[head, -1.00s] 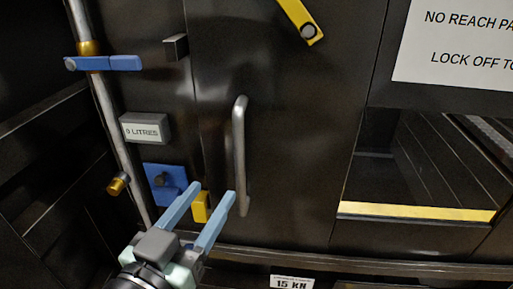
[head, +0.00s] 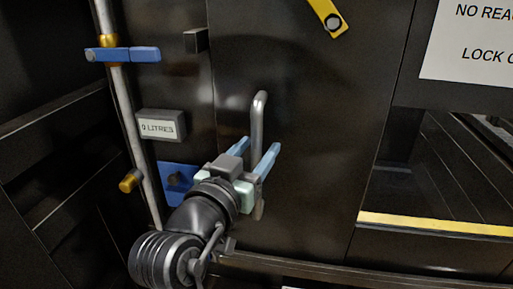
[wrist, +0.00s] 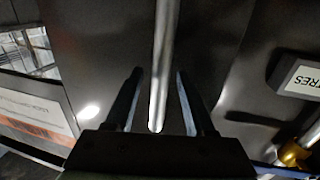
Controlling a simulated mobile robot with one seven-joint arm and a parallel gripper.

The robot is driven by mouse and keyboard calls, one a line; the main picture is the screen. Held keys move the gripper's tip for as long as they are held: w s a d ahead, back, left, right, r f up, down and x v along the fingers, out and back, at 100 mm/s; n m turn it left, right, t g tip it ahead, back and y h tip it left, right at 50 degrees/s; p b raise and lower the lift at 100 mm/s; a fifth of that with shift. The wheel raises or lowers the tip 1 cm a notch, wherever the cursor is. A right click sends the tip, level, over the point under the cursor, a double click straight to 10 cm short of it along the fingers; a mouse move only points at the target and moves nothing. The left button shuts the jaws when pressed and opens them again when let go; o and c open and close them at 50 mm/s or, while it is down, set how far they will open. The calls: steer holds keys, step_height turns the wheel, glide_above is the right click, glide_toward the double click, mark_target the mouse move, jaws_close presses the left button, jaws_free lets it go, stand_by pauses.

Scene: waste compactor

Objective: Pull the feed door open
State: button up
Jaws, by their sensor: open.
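The feed door (head: 310,150) is a dark, glossy panel and looks closed. Its handle (head: 258,120) is a vertical grey metal bar near the door's left edge. My gripper (head: 262,150) is at the lower half of the handle, with its pale blue fingers apart. In the wrist view, the handle (wrist: 164,60) runs between the two open fingers (wrist: 158,95), with a gap on each side. The lower part of the handle is partly hidden behind my gripper in the head view.
A grey "0 LITRES" box (head: 161,125), a blue plate (head: 178,183) and a pipe (head: 121,100) with a blue lever (head: 122,54) stand left of the door. A yellow latch (head: 328,17) is above. An opening with a yellow edge (head: 440,223) lies to the right.

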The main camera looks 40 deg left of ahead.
steer(key=shift+w, duration=0.15)
jaws_close()
stand_by(1.4)
